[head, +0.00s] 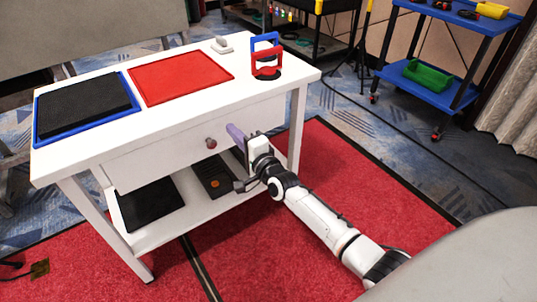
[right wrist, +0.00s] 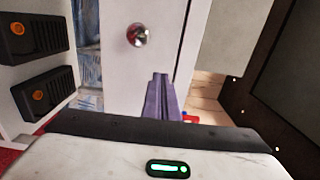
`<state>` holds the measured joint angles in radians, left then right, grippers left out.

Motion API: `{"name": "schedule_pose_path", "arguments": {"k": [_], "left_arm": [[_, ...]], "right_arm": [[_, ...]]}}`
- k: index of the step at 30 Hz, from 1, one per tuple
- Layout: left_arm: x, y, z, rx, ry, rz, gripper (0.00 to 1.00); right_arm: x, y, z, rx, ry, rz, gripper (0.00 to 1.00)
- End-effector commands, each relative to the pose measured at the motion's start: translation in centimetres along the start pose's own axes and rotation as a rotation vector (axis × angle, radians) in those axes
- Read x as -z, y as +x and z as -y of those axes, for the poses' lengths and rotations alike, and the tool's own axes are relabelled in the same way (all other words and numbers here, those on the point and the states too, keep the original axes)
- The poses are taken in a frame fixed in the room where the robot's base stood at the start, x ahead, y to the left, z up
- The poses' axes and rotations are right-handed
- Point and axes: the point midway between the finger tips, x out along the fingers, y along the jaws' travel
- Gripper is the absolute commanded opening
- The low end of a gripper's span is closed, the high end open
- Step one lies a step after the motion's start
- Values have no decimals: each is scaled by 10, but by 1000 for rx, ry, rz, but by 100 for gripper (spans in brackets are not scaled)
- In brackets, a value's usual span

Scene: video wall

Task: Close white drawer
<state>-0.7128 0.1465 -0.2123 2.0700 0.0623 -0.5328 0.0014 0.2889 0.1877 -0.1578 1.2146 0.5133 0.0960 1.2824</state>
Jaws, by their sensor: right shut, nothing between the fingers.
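The white drawer (head: 160,158) is under the top of a white table (head: 190,118). A round metallic knob (head: 211,143) is on its front. How far the drawer stands out is hard to tell. My right gripper (head: 234,132) has purple fingers, shut and empty, just right of the knob at the drawer front. In the right wrist view the shut fingers (right wrist: 161,80) point at the white drawer front (right wrist: 152,55), below and right of the knob (right wrist: 137,35). I cannot tell whether they touch it. My left gripper is not in view.
On the tabletop are a blue-edged black tray (head: 37,125), a red mat (head: 180,76) and a red and blue stand (head: 267,58). The lower shelf (head: 190,212) holds dark items. A blue cart (head: 430,88) stands at the back right. Red carpet (head: 340,180) lies around the table.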

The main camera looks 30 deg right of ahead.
Motion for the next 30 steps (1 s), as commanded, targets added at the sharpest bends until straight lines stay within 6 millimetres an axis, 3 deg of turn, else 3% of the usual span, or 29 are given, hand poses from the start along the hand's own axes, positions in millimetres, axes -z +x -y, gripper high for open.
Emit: {"name": "schedule_pose_path", "arguments": {"k": [1,6,12,17,23,26,30], "left_arm": [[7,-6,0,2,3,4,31],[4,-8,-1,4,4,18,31],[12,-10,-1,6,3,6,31],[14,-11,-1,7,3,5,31],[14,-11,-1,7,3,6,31],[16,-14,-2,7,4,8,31],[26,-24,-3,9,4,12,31]], "right_arm": [[-1,-10,4,-3,0,3,0],[-3,-50,0,-4,1,4,0],[-2,-88,0,-3,1,5,0],[-2,-104,-1,-2,0,4,0],[-2,-108,-1,-1,-1,4,0],[-10,-117,-7,-32,-54,22,0],[-47,-162,-34,-162,-335,124,0]]}}
